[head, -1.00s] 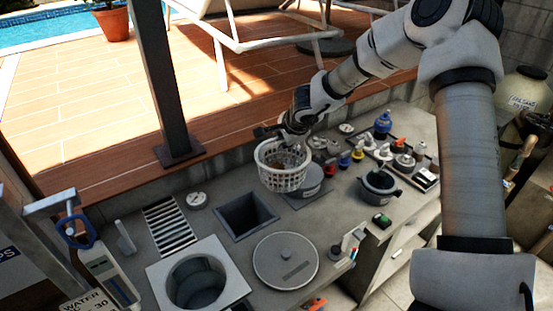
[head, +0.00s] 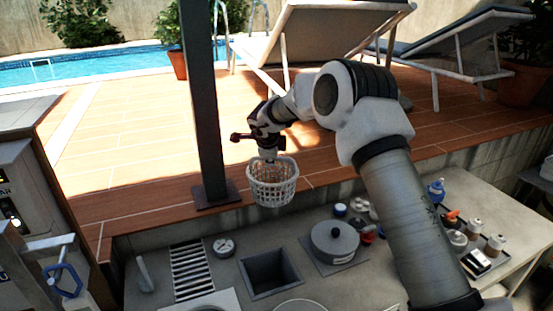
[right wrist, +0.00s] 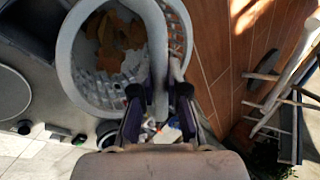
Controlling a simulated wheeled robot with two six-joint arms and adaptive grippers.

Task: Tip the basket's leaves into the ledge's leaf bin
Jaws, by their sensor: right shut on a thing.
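The white mesh basket (head: 272,187) hangs upright from my right gripper (head: 267,152), above the back of the counter near the deck edge. In the right wrist view my right gripper (right wrist: 159,115) is shut on the basket's handle, and brown and yellow leaves (right wrist: 122,42) lie inside the basket (right wrist: 72,55). A square dark opening (head: 270,272) in the counter, probably the leaf bin, is below the basket, with the basket not over its mouth as far as I can tell. My left gripper is not in view.
A dark post (head: 205,110) stands close left of the basket. A lidded grey pot (head: 334,243) stands right of the square opening. A slatted grate (head: 192,270) and a gauge (head: 223,247) are to its left. Bottles and caps crowd the right.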

